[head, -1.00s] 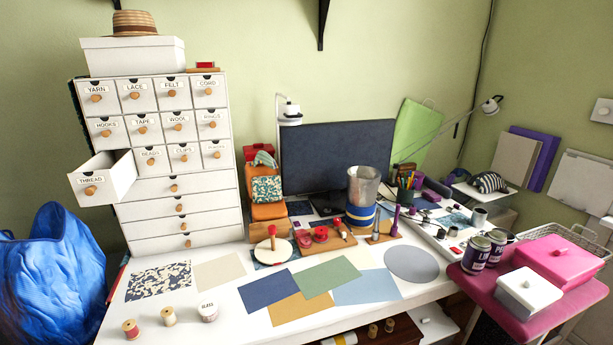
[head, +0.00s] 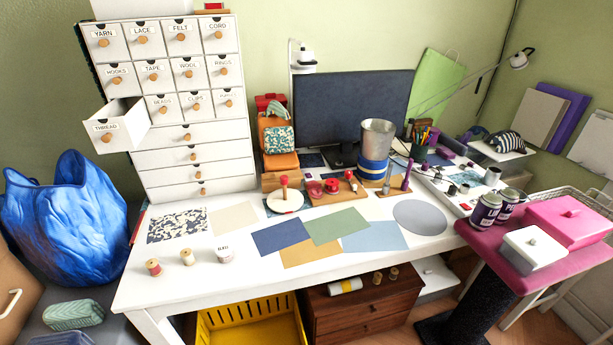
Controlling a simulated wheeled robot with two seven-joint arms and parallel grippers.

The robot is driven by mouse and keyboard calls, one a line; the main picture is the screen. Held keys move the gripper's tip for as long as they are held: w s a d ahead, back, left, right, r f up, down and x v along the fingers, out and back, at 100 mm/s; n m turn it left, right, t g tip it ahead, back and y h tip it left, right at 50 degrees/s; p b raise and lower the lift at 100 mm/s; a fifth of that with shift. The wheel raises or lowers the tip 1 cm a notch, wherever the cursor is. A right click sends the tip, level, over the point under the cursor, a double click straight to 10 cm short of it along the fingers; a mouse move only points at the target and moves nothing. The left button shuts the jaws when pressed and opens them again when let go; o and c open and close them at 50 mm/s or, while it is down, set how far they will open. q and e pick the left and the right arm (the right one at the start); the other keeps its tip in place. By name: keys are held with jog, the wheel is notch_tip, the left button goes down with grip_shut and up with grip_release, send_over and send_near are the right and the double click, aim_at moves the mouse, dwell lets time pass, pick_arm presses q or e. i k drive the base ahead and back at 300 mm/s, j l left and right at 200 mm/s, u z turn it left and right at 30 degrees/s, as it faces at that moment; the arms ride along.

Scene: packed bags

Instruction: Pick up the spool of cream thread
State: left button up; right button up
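A spool of cream thread (head: 187,257) stands upright near the front left edge of the white desk (head: 330,280). Neither of my grippers is in view.
Fabric sheets (head: 282,237) lie flat on the desk behind and right of the spools. A blue bag (head: 68,220) stands left of the desk. A yellow crate (head: 250,325) and a brown drawer unit (head: 362,300) are under it. A pink-topped stand (head: 505,262) is at right.

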aim_at(189, 259)
jog(key=u, duration=1.3)
